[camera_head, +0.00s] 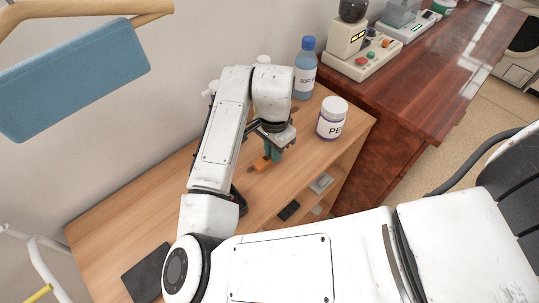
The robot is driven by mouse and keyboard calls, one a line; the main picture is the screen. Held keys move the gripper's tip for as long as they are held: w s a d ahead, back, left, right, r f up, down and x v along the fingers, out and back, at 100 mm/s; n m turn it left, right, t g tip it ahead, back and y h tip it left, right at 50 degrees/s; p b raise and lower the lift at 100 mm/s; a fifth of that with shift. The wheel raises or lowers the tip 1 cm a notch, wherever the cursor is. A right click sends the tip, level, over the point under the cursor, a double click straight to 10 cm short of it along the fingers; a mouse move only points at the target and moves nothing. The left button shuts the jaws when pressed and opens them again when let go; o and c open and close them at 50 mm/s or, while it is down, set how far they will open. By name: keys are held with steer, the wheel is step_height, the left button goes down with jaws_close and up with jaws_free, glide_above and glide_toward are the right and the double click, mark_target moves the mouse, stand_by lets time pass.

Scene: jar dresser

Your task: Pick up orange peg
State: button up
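The orange peg (261,163) lies on the top of the wooden dresser (160,205), in front of the wall. Part of the peg is hidden behind the fingers and the arm. I cannot tell whether the fingers touch the peg or how far apart they are.
A white-lidded jar (332,119) stands right of my gripper, and a blue-capped bottle (305,70) stands behind. A dark flat object (146,271) lies at the front left. Small items sit on the shelf below. A taller reddish cabinet (420,95) adjoins on the right.

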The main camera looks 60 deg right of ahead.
steer(key=shift+f, duration=0.75)
steer(key=shift+c, duration=0.3)
jaws_close()
steer(key=shift+r, duration=0.15)
